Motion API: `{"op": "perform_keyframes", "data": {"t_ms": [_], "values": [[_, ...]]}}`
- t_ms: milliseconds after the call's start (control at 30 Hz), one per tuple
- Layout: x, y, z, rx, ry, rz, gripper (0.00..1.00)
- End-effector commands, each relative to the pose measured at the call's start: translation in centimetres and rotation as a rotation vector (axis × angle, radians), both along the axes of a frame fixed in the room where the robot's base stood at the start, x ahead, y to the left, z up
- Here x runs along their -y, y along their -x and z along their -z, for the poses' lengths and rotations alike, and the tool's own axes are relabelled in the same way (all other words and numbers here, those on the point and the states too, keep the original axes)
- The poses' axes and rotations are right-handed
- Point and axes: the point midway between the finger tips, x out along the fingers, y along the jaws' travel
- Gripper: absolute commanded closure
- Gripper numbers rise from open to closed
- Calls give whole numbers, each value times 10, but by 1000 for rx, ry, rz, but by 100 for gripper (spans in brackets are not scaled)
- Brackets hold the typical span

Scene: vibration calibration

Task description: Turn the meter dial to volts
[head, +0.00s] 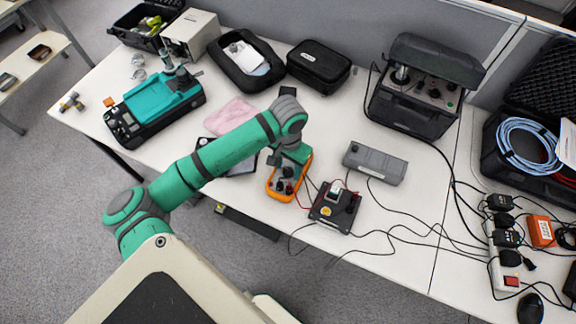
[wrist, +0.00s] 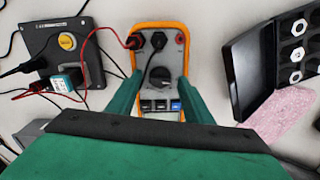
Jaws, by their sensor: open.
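The meter (head: 283,197) has an orange case and lies on the white table in front of my arm. In the wrist view the meter (wrist: 174,55) shows a grey face with a dark round dial (wrist: 160,77) in its middle. Leads plug into the sockets above the dial, one red and one black. A blue button sits among dark ones below the dial. My gripper (wrist: 159,80) is open, with green fingers on the left and right of the dial; contact cannot be told. The dial's markings are too small to read. In the head view my gripper (head: 293,158) partly covers the meter.
A black box with a yellow button (wrist: 67,42) stands beside the meter, joined by leads. A grey bar-shaped unit (head: 375,163) lies to the right. A pink cloth (wrist: 278,118) and a dark tray (wrist: 300,50) lie on the other side. Cables cross the table's front right.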

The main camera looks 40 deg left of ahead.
Motion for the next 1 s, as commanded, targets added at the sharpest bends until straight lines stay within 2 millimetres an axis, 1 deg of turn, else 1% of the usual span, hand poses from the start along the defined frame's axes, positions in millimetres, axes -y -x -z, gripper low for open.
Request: {"op": "perform_keyframes", "data": {"t_ms": [200, 367, 400, 733, 867, 1000], "values": [[0, 0, 0, 0, 0, 0, 54], [0, 0, 0, 0, 0, 0, 92], [0, 0, 0, 0, 0, 0, 95], [0, 0, 0, 1, 0, 44, 95], [0, -1, 0, 2, -1, 110, 95], [-1, 0, 0, 1, -1, 211, 95]]}}
